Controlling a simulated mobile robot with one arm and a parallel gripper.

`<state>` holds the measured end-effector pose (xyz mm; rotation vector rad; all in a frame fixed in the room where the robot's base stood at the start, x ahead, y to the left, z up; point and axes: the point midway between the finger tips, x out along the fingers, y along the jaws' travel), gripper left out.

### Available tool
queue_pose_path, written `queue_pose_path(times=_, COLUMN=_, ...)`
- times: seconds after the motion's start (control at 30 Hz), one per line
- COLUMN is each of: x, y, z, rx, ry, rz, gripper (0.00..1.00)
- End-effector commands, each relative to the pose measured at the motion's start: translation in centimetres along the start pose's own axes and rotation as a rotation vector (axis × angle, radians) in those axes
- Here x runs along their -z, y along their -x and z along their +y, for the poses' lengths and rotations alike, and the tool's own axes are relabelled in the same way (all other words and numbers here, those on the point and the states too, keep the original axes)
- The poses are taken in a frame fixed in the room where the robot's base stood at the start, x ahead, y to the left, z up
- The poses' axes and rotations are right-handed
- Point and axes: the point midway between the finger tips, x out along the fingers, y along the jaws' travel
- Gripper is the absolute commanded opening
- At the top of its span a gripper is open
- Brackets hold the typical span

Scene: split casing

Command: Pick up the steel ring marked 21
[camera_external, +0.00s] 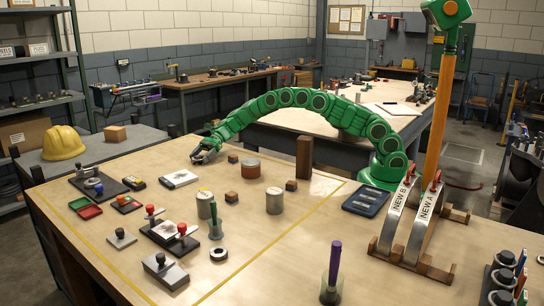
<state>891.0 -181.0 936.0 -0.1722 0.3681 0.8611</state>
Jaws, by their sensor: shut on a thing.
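My gripper (200,156) is at the end of the long green arm, low over the far left part of the wooden table. It is shut on a small steel-grey thing, mostly hidden by the jaws; I cannot tell its full shape or read a mark on it. A small steel ring (218,254) lies flat on the table near the front middle, well apart from my gripper. Its mark is too small to read.
Metal cylinders (275,200), small wooden blocks (249,168), stamps (183,230) and a white pad (179,179) stand around the table. Casing halves marked NEW A (424,217) and NEW B (398,212) stand at right. A wooden post (304,158) rises near the arm.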

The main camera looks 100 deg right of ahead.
Motion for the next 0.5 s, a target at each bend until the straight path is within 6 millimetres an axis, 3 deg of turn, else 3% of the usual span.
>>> queue_pose_path(times=0.03, x=0.02, y=0.01, z=0.01, rx=0.0, ry=0.0, rz=0.0, gripper=0.36)
queue_pose_path(times=0.1, x=0.02, y=0.01, z=0.0, rx=0.0, ry=0.0, rz=0.0, gripper=0.26)
queue_pose_path(times=0.5, x=-0.96, y=0.4, z=-0.02, rx=0.001, ry=0.0, rz=-0.002, gripper=0.25)
